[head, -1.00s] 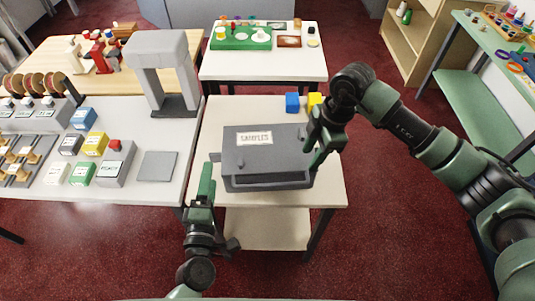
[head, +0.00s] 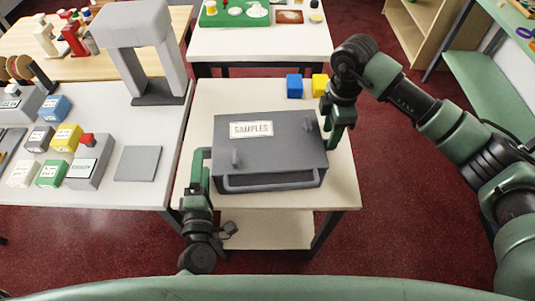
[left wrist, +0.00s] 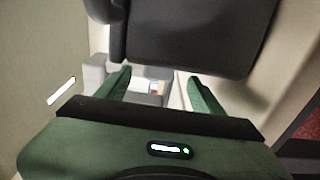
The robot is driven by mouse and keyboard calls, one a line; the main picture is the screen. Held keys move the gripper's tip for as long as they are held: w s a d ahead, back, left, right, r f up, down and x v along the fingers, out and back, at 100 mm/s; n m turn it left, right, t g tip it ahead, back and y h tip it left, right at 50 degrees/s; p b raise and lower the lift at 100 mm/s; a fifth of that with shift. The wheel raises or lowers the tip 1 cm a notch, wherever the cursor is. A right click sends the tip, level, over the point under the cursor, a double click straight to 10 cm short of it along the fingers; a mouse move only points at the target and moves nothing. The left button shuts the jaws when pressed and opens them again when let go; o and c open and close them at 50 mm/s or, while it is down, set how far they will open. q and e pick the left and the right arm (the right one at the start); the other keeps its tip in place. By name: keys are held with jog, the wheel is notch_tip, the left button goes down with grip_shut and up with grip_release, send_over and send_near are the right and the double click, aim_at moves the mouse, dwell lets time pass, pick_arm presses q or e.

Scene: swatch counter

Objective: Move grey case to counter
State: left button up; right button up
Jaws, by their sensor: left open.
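The grey case (head: 270,158), with a white SAMPLES label on its lid and a bar handle on its front, sits flat and closed on a small cream table (head: 335,190). My left gripper (head: 198,165) is at the case's left side, close against it. In the left wrist view its two green fingers (left wrist: 160,88) are apart, with a dark grey body, likely the case, just beyond them. My right gripper (head: 336,128) points down at the case's right side. Its fingertips are partly hidden, so I cannot tell its opening or contact.
A blue cube (head: 294,86) and a yellow cube (head: 320,84) stand behind the case. The white counter (head: 110,195) at left holds several small boxes, a flat grey plate (head: 138,163) and a grey arch (head: 150,55).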

pick_arm(q)
jog(key=shift+s+r, duration=0.15)
pick_arm(e)
jog(key=shift+s+r, duration=0.15)
jog(key=shift+s, duration=0.05)
pick_arm(q)
jog(key=shift+w+a, duration=0.2)
jog(key=shift+w, duration=1.8)
jog(key=shift+w+a, duration=0.15)
jog(key=shift+w, duration=1.8)
pick_arm(e)
jog(key=shift+f, duration=3.95)
pick_arm(q)
jog(key=c, duration=1)
pick_arm(e)
grip_shut()
pick_arm(q)
grip_shut()
pick_arm(e)
jog(key=shift+w+r, duration=0.15)
